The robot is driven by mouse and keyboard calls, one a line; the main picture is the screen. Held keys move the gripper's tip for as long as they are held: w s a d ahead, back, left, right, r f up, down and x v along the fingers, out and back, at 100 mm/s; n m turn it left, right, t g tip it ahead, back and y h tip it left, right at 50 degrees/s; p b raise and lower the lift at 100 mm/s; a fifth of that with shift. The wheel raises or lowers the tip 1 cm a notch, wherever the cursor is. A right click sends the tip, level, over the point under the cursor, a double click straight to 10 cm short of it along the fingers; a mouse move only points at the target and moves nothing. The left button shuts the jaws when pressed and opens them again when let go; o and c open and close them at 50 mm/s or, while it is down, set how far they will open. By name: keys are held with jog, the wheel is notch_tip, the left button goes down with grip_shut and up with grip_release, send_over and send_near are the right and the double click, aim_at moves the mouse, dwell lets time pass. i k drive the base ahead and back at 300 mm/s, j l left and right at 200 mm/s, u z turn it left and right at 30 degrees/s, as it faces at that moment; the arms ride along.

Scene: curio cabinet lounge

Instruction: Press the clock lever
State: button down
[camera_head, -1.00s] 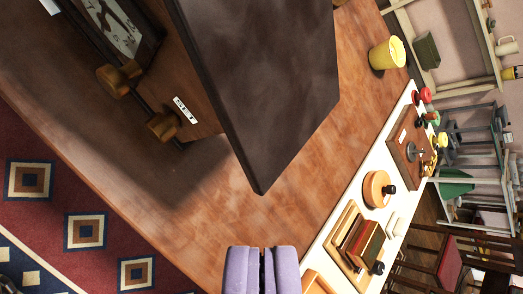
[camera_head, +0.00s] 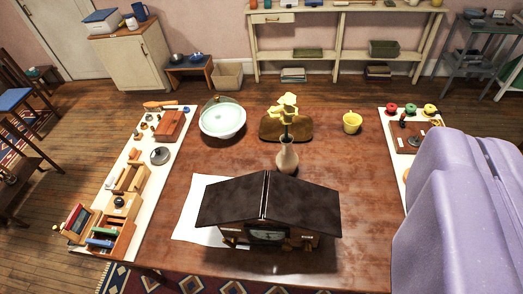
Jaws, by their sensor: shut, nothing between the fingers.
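A house-shaped clock (camera_head: 268,203) with a dark pitched roof stands on the wooden table, at the lower middle of the view. Small wooden parts show below the eave on both sides of the dial; I cannot tell which is the lever. My purple gripper (camera_head: 455,205) fills the lower right, close to the camera. It is shut and empty, apart from the clock and to its right.
A vase with yellow flowers (camera_head: 287,152) stands right behind the clock, with a white sheet (camera_head: 197,215) at its left. A bowl (camera_head: 222,119) and a yellow cup (camera_head: 352,122) are farther back. The table (camera_head: 365,195) is clear right of the clock.

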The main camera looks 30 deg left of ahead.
aim_at(233, 244)
jog(key=l+u, duration=0.2)
jog(key=u, duration=1.05)
jog(key=l+u, duration=0.3)
jog(key=l, duration=0.15)
jog(key=k+l+u, duration=0.15)
jog(key=l+u, duration=0.15)
jog(key=k+l+u, duration=0.15)
jog(key=l+u, duration=0.15)
jog(key=l, duration=0.2)
jog(key=k+l+u, duration=0.15)
jog(key=l+u, duration=0.15)
jog(key=k+l+u, duration=0.6)
jog(key=k+l, duration=1.55)
jog(key=i+j+u, duration=0.4)
jog(key=i+u, duration=0.45)
jog(key=i+j+u, duration=0.1)
jog(key=i, duration=0.95)
jog(key=i+l+z, duration=0.1)
jog(key=i+z, duration=0.35)
jog(key=i+j+z, duration=0.1)
jog(key=i+z, duration=0.35)
jog(key=i+j+z, duration=0.2)
jog(key=i+z, duration=0.25)
jog(key=i+j+z, duration=0.3)
jog(key=z, duration=0.15)
jog(key=i+j+z, duration=0.6)
